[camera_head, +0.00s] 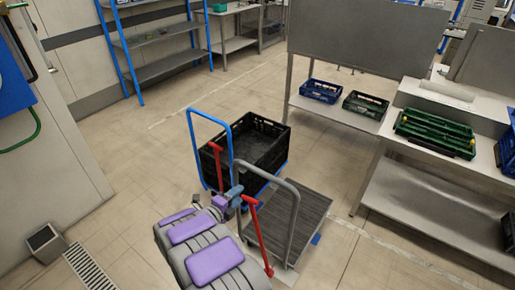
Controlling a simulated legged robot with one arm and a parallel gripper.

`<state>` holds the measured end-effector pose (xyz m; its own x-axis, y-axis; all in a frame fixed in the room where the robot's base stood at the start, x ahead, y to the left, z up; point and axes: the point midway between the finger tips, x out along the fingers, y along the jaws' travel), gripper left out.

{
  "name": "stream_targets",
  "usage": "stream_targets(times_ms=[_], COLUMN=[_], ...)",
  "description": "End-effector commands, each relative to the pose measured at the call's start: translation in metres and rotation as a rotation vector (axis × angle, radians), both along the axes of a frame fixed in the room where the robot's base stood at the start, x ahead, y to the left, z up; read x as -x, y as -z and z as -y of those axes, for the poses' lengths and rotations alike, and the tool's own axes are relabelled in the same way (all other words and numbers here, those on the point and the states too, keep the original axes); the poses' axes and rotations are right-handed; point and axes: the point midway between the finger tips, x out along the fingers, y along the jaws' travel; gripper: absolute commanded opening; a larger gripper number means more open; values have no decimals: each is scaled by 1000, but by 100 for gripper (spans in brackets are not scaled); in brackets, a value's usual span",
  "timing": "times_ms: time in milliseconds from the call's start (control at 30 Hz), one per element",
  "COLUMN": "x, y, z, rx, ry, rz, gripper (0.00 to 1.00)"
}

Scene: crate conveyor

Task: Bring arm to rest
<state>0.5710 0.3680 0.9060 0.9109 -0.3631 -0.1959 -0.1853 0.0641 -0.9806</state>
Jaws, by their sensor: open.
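My gripper (240,208) shows at the lower middle of the head view, beyond the grey and purple parts of my own body. Its two red fingers are spread wide apart, and I see nothing held between them. The gripper is in front of a black crate (262,132) and a flat grey cart (306,217) in the picture. I cannot tell how far it is from the cart's handle. The arm links behind the gripper are mostly hidden.
The black crate sits on a blue-handled cart (194,128). At right, a workbench (385,125) holds blue and green crates (436,133). A blue-framed shelf (160,35) stands at the back left.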

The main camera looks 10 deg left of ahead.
Motion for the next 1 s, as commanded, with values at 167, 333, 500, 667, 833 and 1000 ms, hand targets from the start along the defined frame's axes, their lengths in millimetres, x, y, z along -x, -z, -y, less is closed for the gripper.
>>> stream_targets(times_ms=[167,333,500,667,833,1000], x=[-4,-25,-44,-46,-34,-6], y=[-4,-24,-59,-97,-139,-173], z=[2,-11,-26,-29,-19,5], rx=[-8,-37,-46,-23,45,149], ry=[-13,-121,-320,-521,-733,-936], rz=[-12,-104,-225,-319,-394,-469], gripper=[50,50,50,50,50,50])
